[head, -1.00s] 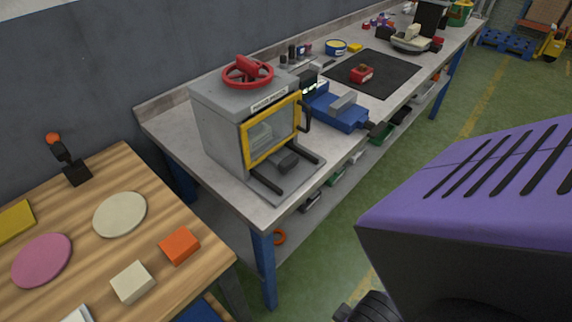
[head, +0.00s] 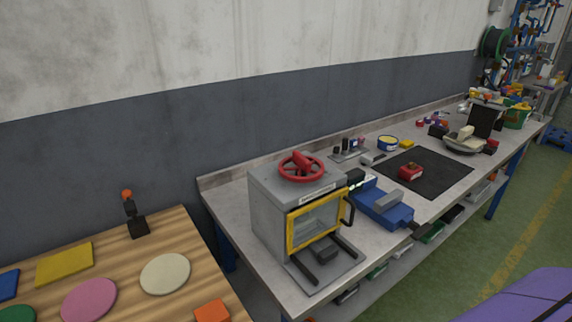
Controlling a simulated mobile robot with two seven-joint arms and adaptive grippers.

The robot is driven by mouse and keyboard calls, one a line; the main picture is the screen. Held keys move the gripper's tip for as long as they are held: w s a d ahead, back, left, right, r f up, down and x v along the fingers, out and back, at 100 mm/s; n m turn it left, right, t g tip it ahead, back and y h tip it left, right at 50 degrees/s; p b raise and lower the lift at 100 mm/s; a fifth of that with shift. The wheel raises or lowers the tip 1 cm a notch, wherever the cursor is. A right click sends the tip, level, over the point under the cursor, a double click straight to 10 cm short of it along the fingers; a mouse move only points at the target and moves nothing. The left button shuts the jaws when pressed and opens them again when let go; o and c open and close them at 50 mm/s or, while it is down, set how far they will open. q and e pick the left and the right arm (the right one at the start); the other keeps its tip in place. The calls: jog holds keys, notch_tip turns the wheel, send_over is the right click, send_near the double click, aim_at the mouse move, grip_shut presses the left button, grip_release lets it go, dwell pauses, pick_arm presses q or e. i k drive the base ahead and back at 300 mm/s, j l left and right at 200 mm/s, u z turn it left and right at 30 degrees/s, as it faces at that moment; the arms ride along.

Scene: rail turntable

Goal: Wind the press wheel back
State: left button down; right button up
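The press wheel is a red handwheel (head: 301,167) lying flat on top of a grey box-shaped press (head: 276,215). The press stands at the near left end of the grey workbench. Its front has a yellow-framed window (head: 317,222) with a dark handle at the right side, and the frame looks shut. Two dark rails (head: 302,268) stick out in front of it on a grey plate. Neither of my grippers shows in the head view.
A blue vise (head: 382,204) stands right of the press. A black mat (head: 440,176) with a red object (head: 410,173) lies farther along the bench. A wooden table (head: 205,272) with coloured discs and a joystick (head: 135,218) is at the left. Green floor is free in front.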

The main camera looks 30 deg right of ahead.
aim_at(303, 163)
jog(key=z, duration=0.4)
jog(key=k+l+z, duration=0.1)
jog(key=z, duration=0.35)
jog(key=k+l+z, duration=0.1)
jog(key=z, duration=0.3)
